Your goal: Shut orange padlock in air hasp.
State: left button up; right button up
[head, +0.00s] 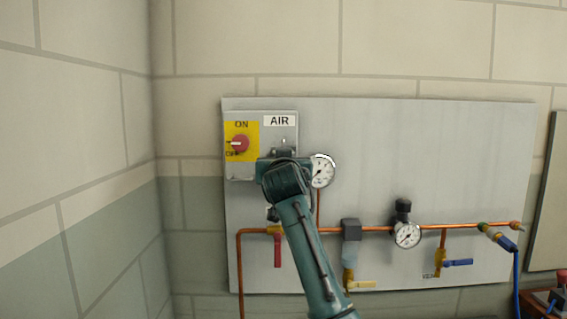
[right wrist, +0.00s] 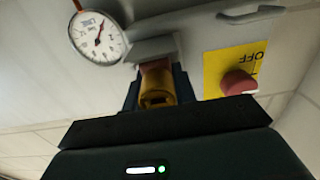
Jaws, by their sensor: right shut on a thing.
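The orange padlock (right wrist: 155,92) shows in the right wrist view between the two fingers of my right gripper (right wrist: 157,96), which is shut on it. The padlock sits right against the grey hasp (right wrist: 153,50) of the AIR switch box. Its shackle is mostly hidden, so I cannot tell whether it passes through the hasp or is closed. In the head view the hasp (head: 284,151) shows just above my right gripper (head: 284,161), and the padlock is hidden behind the gripper. My left gripper is not in view.
The AIR box (head: 290,133) carries a red knob (head: 240,143) on a yellow plate. A pressure gauge (head: 322,171) is close to the right of my gripper. Copper pipes, valves and a second gauge (head: 407,235) run along the grey panel (head: 440,150) below and right.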

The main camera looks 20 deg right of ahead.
jog(key=shift+f, duration=0.1)
dwell(0.7)
jog(key=o, duration=1.7)
jog(key=shift+o, duration=0.2)
jog(key=shift+s+f, duration=0.1)
jog(key=b+v, duration=0.1)
jog(key=v, duration=0.5)
jog(key=shift+s+a, duration=0.15)
jog(key=shift+s, duration=0.2)
